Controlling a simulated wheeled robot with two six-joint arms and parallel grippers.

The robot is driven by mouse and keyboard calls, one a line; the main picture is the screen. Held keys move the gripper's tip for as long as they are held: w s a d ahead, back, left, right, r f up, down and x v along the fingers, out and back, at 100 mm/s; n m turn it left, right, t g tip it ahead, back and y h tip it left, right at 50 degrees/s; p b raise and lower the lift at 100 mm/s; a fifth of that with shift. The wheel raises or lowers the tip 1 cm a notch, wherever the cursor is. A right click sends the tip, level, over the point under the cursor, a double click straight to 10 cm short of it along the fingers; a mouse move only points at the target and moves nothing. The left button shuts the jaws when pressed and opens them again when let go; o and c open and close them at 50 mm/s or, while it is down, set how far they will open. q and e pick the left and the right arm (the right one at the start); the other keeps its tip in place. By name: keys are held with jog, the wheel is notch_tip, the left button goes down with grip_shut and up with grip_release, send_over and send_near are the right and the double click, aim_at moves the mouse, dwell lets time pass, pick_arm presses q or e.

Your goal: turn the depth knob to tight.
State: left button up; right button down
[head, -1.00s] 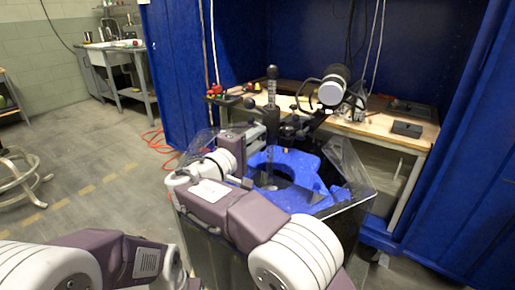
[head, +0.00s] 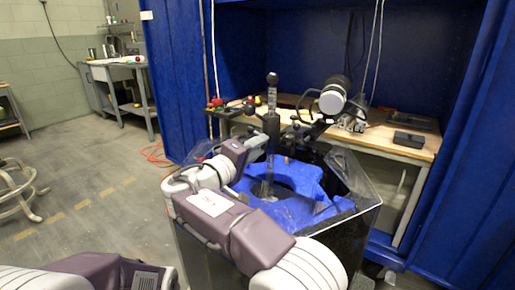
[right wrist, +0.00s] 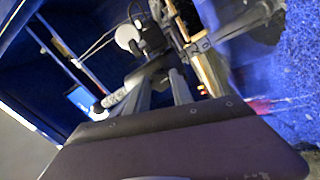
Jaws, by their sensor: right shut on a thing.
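The upright post (head: 272,95) with a black ball top and scale marks rises above the blue float (head: 305,180) in the clear-walled tank (head: 365,215). A black clamp body (head: 271,124) sits partway down it. My right gripper (head: 257,139) reaches in from the left beside this body. In the right wrist view, its two grey fingers (right wrist: 161,88) are shut on a dark part close to the marked post (right wrist: 196,47); this appears to be the depth knob, mostly hidden by the fingers. Its setting cannot be read. My left gripper is out of view.
A wooden-topped bench (head: 410,145) stands behind the tank inside blue walls. A white-ended cylinder (head: 332,99) stands right of the post. Red and yellow buttons (head: 216,103) are to the left. The floor at left is open, with a metal stool (head: 20,190).

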jog(key=shift+r, duration=0.1)
jog(key=c, duration=1.1)
grip_release()
jog(key=shift+w, duration=0.1)
jog(key=v, duration=0.9)
